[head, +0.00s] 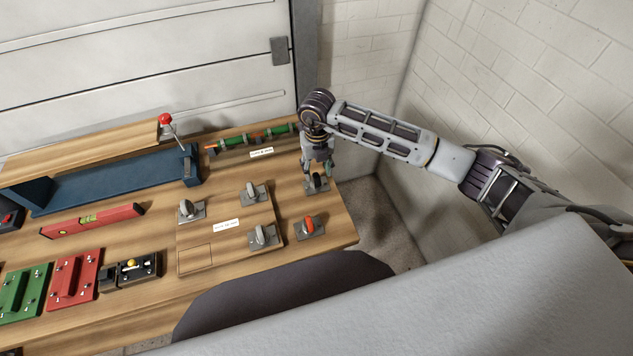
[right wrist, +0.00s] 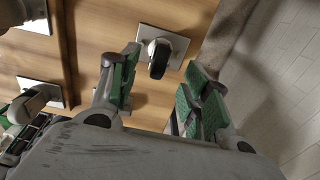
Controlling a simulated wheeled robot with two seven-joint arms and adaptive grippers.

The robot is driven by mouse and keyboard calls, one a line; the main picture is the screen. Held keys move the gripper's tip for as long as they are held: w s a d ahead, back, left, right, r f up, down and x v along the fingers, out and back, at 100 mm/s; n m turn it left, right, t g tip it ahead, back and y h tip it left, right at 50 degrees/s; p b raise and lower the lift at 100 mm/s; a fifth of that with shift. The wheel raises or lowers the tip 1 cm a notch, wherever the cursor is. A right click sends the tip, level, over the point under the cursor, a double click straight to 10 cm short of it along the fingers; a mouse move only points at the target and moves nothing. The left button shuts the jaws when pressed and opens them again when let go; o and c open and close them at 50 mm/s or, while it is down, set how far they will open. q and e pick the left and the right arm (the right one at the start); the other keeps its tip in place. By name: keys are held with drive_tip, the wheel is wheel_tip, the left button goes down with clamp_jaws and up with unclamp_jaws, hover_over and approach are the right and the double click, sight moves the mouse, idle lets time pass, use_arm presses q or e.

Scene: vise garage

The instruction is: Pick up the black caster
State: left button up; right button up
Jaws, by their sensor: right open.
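The black caster (head: 317,183), a dark wheel on a grey plate, stands near the right end of the wooden bench. In the right wrist view its black wheel (right wrist: 159,58) lies beyond the fingertips, roughly in line with the gap between them. My right gripper (head: 318,168) is just above the caster, pointing down, and partly covers it in the head view. Its green-padded fingers are open and empty in the right wrist view (right wrist: 163,75). My left gripper is not in view.
Other casters stand close by: a red one (head: 309,227) and several grey ones (head: 263,236) on the bench (head: 340,222). The bench's right edge is close to the black caster.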

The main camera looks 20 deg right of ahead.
sight(316, 174)
drive_tip(key=shift+f, duration=0.15)
drive_tip(key=shift+w+f+p, duration=0.1)
drive_tip(key=shift+f+p, duration=0.5)
drive_tip(key=shift+f, duration=1.9)
drive_tip(key=shift+c, duration=0.3)
clamp_jaws()
